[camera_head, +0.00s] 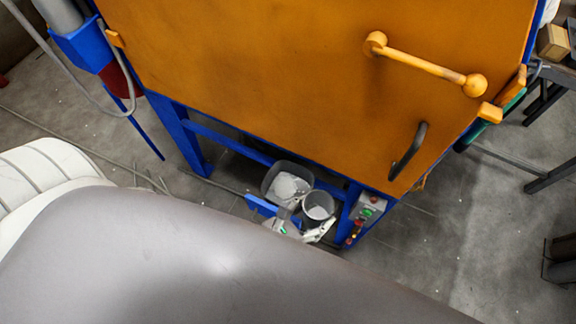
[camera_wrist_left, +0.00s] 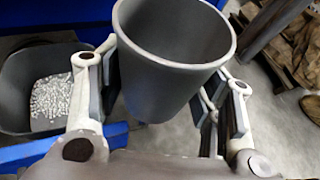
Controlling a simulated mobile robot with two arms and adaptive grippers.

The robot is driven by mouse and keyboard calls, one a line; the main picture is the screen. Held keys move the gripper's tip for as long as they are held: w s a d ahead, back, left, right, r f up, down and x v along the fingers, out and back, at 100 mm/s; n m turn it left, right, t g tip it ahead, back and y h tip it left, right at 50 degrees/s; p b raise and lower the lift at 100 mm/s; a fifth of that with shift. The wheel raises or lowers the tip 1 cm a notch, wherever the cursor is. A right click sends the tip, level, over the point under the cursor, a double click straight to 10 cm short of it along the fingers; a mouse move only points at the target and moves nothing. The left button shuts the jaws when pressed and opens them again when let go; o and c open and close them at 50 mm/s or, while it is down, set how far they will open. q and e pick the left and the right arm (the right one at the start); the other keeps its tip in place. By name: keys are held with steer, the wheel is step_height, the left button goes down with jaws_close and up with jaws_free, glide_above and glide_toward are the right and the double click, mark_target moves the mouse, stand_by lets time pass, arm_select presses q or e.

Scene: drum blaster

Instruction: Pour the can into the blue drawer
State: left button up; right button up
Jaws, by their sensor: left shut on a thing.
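My left gripper (camera_head: 306,224) is shut on a grey can (camera_head: 318,205), low in front of the machine's lower frame. In the left wrist view, the can (camera_wrist_left: 176,70) is held between the two fingers of the gripper (camera_wrist_left: 168,75), with its open rim towards the camera. Its inner wall looks bare there; its bottom is hidden. In the head view, something pale shows inside it. The blue drawer (camera_head: 262,206) is just left of the can. Its dark grey bin (camera_head: 270,181) holds pale pellets, which also show in the left wrist view (camera_wrist_left: 53,98).
The machine's large orange panel (camera_head: 260,80) rises behind, with a round-ended lever (camera_head: 425,66) and a black handle (camera_head: 408,152). A small control box (camera_head: 367,209) with buttons is right of the can. The floor (camera_head: 460,230) to the right is mostly clear.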

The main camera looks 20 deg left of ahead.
mark_target(330, 197)
arm_select(q)
steer(key=shift+f, duration=0.1)
steer(key=shift+r, duration=0.2)
step_height(330, 197, up, 7)
steer(key=p, duration=0.7)
steer(key=shift+s+f, duration=0.1)
steer(key=shift+f, duration=0.05)
steer(key=shift+d, duration=0.1)
